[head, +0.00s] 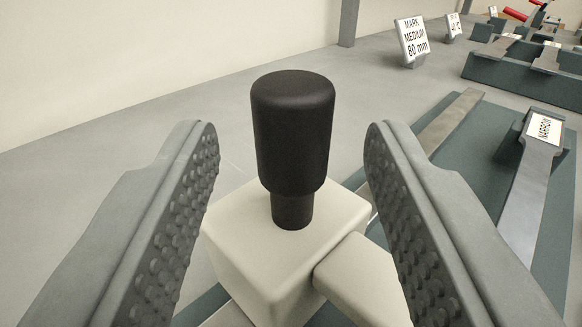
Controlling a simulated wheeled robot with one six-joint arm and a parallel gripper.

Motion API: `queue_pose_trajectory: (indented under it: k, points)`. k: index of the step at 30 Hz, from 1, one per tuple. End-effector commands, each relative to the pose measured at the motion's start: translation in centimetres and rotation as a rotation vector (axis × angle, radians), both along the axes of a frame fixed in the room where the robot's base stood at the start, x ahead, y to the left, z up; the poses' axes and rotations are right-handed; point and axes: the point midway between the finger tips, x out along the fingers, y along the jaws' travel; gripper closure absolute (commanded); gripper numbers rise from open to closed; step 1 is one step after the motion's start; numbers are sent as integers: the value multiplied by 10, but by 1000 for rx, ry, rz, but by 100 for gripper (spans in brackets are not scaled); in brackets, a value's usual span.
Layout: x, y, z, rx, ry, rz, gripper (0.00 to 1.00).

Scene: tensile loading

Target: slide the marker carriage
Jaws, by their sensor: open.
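The marker carriage (245,257) is a cream-white block with a black cylindrical knob (292,130) standing upright on top. A white arm (362,283) extends from the block's right side toward the lower right. My gripper (285,150) is open, with one grey studded finger on each side of the knob. Gaps show between both fingers and the knob, so they appear apart. The carriage's underside and the lower part of its right side are hidden by the block and the right finger.
A metal rail (450,120) lies on a teal base (487,140) at the right. A "MARK MEDIUM 80 mm" sign (413,41) and more teal fixtures (525,80) are farther back. The grey surface at left is clear.

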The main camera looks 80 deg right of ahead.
Motion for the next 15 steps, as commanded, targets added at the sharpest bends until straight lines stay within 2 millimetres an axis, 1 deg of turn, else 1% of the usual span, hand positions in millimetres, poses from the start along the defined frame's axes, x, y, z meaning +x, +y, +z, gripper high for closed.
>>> queue_pose_trajectory:
  k: [1,3,15]
  points:
    - [-1,11,0,-1,0,4,55]
    - [-4,24,1,0,-1,4,55]
    - [-17,94,0,-1,0,4,55]
